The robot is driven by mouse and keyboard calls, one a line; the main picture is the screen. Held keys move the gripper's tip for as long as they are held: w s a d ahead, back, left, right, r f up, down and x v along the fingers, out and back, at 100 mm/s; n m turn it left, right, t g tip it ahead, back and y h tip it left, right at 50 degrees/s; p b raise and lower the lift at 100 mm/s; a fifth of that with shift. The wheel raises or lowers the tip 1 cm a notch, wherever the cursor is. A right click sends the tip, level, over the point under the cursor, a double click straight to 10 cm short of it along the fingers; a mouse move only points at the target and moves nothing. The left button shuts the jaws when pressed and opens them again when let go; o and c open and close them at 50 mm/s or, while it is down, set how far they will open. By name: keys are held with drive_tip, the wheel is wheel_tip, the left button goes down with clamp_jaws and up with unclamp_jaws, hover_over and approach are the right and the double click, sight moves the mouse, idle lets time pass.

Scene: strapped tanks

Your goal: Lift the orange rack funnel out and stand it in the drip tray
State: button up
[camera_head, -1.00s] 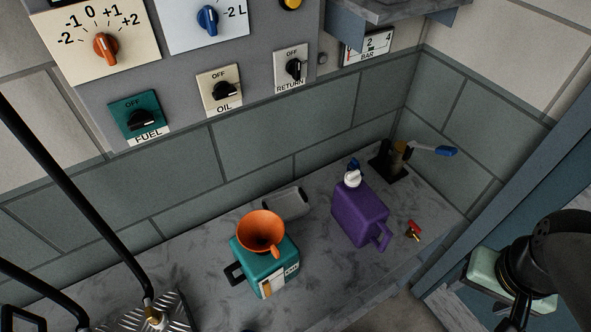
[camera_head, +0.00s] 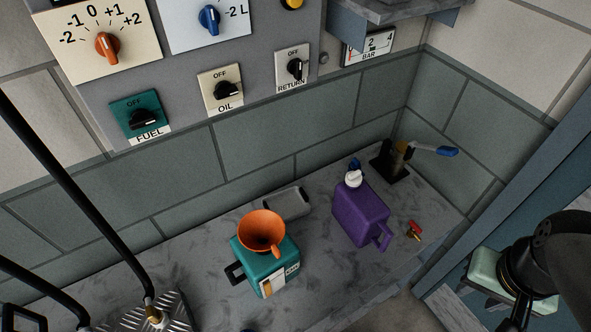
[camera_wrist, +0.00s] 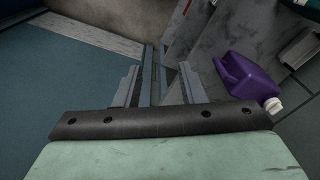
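The orange funnel (camera_head: 262,230) stands mouth up in the top of a teal tank (camera_head: 262,262) on the grey counter, in the head view. Its spout is hidden inside the tank. A small grey tray (camera_head: 273,209), likely the drip tray, lies on the counter just behind the tank, by the wall. My gripper shows in the wrist view (camera_wrist: 158,80); its two fingers are apart with nothing between them. In the head view its pale green body is at the lower right, well away from the funnel, and its fingers are not clear there.
A purple jug (camera_head: 360,215) with a white cap stands right of the tray; it also shows in the wrist view (camera_wrist: 246,76). A ribbed metal plate (camera_head: 165,312) with black hoses is at left.

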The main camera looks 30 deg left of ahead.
drive_tip(key=w+a+r+n+b, duration=0.1)
drive_tip(key=w+a+n+b, duration=0.2)
drive_tip(key=a, duration=0.4)
wheel_tip(320, 180, up, 4)
drive_tip(key=n+g+b, duration=0.1)
drive_tip(key=n+b, duration=0.4)
drive_tip(key=n, duration=0.5)
hover_over(276, 249)
wheel_tip(276, 249, down, 11)
drive_tip(key=shift+s+f, duration=0.1)
drive_tip(key=shift+s, duration=0.05)
drive_tip(key=shift+f+p, duration=0.65)
drive_tip(key=shift+f, duration=2.2)
drive_tip(key=shift+w, duration=0.2)
clamp_jaws()
